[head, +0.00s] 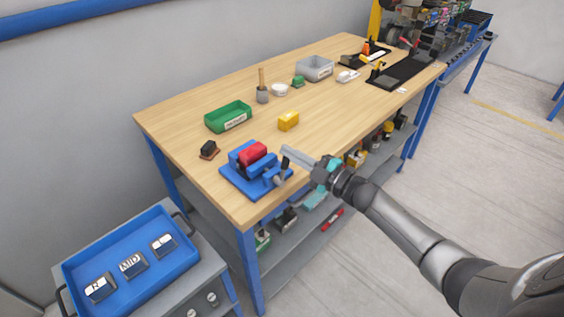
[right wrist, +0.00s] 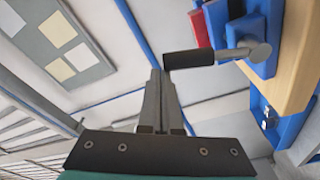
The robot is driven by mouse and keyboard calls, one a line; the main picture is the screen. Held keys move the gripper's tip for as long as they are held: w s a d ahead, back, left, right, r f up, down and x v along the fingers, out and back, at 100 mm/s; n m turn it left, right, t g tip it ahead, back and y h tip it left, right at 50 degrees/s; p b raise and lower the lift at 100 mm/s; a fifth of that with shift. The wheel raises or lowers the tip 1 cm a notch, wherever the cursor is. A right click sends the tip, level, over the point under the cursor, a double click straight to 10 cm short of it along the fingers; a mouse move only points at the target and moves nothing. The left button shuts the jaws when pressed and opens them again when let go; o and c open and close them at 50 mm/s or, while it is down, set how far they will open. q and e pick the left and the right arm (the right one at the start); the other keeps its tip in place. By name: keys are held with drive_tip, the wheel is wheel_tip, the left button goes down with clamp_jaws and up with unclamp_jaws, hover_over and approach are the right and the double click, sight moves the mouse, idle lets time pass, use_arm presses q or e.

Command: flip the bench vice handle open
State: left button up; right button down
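The blue bench vice (head: 232,178) sits at the near left corner of the wooden bench, with a red block (head: 252,154) between its jaws. Its handle has a black grip (head: 284,166) and stands up from the silver screw end (head: 278,181). My right gripper (head: 287,152) is at the top of the grip. In the right wrist view, my fingers (right wrist: 160,78) are together, with their tips right beside the free end of the black grip (right wrist: 190,58). I cannot tell whether they touch it. The silver knob (right wrist: 260,52) also shows there. My left gripper is out of view.
On the bench (head: 180,114) are a green bin (head: 228,117), a yellow block (head: 288,121), a small dark brown object (head: 208,150) and a grey bin (head: 315,68). A blue tray (head: 100,262) stands on a lower cart at the left. The bench edge runs below my right arm.

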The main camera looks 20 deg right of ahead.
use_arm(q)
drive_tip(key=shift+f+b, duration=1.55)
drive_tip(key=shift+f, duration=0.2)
use_arm(e)
drive_tip(key=shift+w+d+f+m+t, duration=0.1)
drive_tip(key=shift+w+d+f+m, duration=0.2)
drive_tip(key=shift+d+m, duration=0.35)
drive_tip(key=shift+w+d+f+m+t, duration=0.15)
drive_tip(key=shift+d+f+m, duration=0.15)
drive_tip(key=shift+d+m, duration=0.35)
drive_tip(key=shift+w+d+f+m+t, duration=0.1)
drive_tip(key=shift+w+d+f+m, duration=0.2)
drive_tip(key=shift+d+m, duration=0.35)
drive_tip(key=shift+d, duration=0.15)
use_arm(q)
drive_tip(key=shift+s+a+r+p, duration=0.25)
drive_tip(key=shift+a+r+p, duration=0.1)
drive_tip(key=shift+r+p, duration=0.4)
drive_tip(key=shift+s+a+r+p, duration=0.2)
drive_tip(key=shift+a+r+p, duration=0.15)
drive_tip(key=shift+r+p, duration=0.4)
use_arm(e)
drive_tip(key=s+d+r, duration=0.1)
drive_tip(key=s+r, duration=0.1)
drive_tip(key=s, duration=0.7)
drive_tip(key=shift+d, duration=0.3)
drive_tip(key=shift+s, duration=0.1)
